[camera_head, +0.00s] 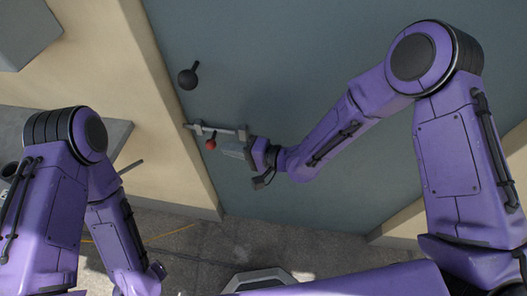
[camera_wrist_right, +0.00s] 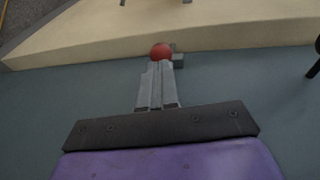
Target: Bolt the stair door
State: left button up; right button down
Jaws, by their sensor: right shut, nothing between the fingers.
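The stair door (camera_head: 290,60) is a large blue-grey panel beside a beige frame. A grey bolt (camera_head: 222,131) lies across it near the frame edge, with a red knob (camera_head: 210,144) below the bar. The bolt's left end is at the frame edge; I cannot tell whether it is in a keeper. My right gripper (camera_head: 232,152) is shut and empty, with its tips just right of the knob. In the right wrist view, the shut fingers (camera_wrist_right: 160,85) point at the red knob (camera_wrist_right: 161,51), close to it or touching. My left gripper is out of view.
A black door handle (camera_head: 188,78) sticks out above the bolt. The beige frame (camera_head: 160,110) stands left of the door. A grey surface (camera_head: 112,135) is at the left, partly behind my left arm.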

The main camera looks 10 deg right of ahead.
jog(key=b+v, duration=0.1)
jog(key=v, duration=1.1)
jog(key=shift+b, duration=0.4)
jog(key=shift+a, duration=0.15)
